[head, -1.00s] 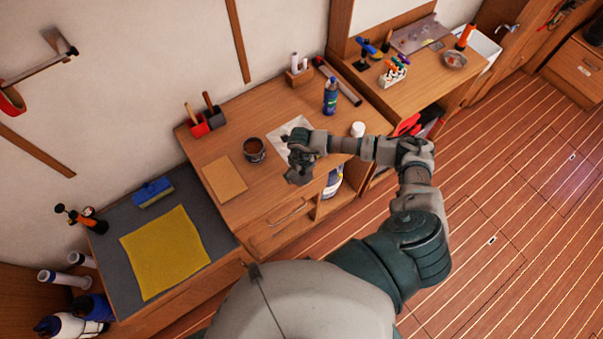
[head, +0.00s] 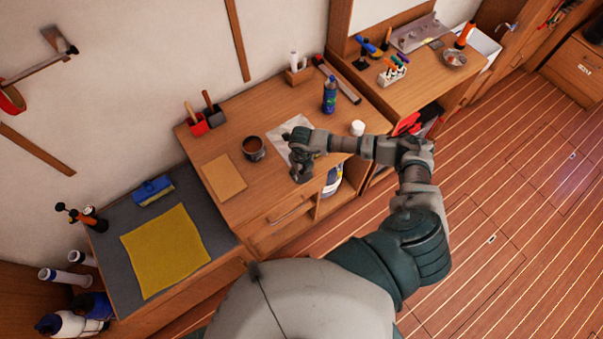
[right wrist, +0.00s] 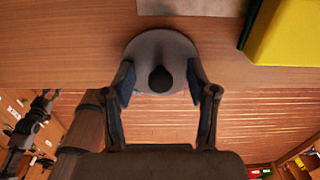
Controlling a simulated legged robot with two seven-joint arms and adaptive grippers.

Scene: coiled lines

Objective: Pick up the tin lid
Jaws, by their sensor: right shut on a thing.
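The tin lid (right wrist: 178,48) is a grey disc with a dark round knob, seen in the right wrist view at the desk's front edge. My right gripper (right wrist: 163,80) has its two fingers against the lid, one on each side, and is shut on it. In the head view my right gripper (head: 301,176) is over the front edge of the desk and hides most or all of the lid. An open tin (head: 253,149) with brown contents stands to its left, apart from it. My left gripper is not in view.
A white sheet (head: 285,138) lies behind the gripper and a tan sheet (head: 224,177) lies left of the tin. A blue bottle (head: 329,95) and a white jar (head: 357,128) stand to the right. A yellow cloth (head: 164,250) covers part of the lower left bench.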

